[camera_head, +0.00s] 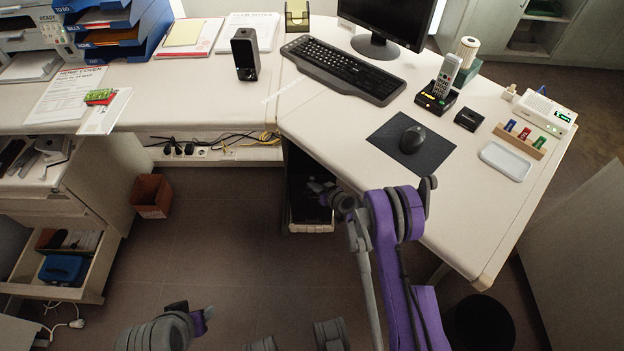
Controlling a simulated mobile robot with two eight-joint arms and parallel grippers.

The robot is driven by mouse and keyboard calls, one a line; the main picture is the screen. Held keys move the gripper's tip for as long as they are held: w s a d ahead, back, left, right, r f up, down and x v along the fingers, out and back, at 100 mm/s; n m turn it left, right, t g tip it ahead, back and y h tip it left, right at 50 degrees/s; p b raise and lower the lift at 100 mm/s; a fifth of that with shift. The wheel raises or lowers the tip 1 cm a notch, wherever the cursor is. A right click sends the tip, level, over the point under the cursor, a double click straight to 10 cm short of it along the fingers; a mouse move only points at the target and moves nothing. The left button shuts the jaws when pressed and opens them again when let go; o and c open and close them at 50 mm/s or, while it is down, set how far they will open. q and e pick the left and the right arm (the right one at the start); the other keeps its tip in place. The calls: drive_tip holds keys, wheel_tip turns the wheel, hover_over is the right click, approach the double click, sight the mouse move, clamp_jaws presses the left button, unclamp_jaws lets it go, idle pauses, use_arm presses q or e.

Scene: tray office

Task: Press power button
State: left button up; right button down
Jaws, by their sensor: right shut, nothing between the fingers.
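No power button can be made out clearly. A dark box, which looks like a computer case (311,208), stands in shadow under the desk's inner corner, on a pale base. My right arm reaches toward it, and my right gripper (321,187) is in front of its upper part, small and dark. The gripper is shut and empty; I cannot tell whether it touches the case. The monitor (388,17) on the desk is cut off by the top edge. A part of my left arm shows at the bottom left, but its gripper is not in view.
The desk (450,205) overhangs the case. It carries a keyboard (342,68), mouse (412,138), phone (440,85) and a white device with green lights (547,113). Cables (215,143) run along the back. An orange bin (151,195) and open drawer (62,262) stand left. The middle floor is clear.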

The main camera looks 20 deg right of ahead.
drive_tip(key=shift+w+d, duration=0.15)
drive_tip(key=shift+w, duration=0.4)
idle(0.6)
drive_tip(key=shift+s, duration=0.15)
drive_tip(key=shift+s+a, duration=0.2)
drive_tip(key=shift+s, duration=0.45)
drive_tip(key=shift+s+a+b, duration=0.15)
drive_tip(key=shift+s+a, duration=0.1)
drive_tip(key=shift+s, duration=0.55)
drive_tip(key=shift+s+a+b, duration=0.15)
drive_tip(key=shift+s+a, duration=0.05)
drive_tip(key=shift+s, duration=0.6)
drive_tip(key=shift+s+a+b, duration=0.15)
drive_tip(key=shift+s+a, duration=0.1)
drive_tip(key=shift+s, duration=0.55)
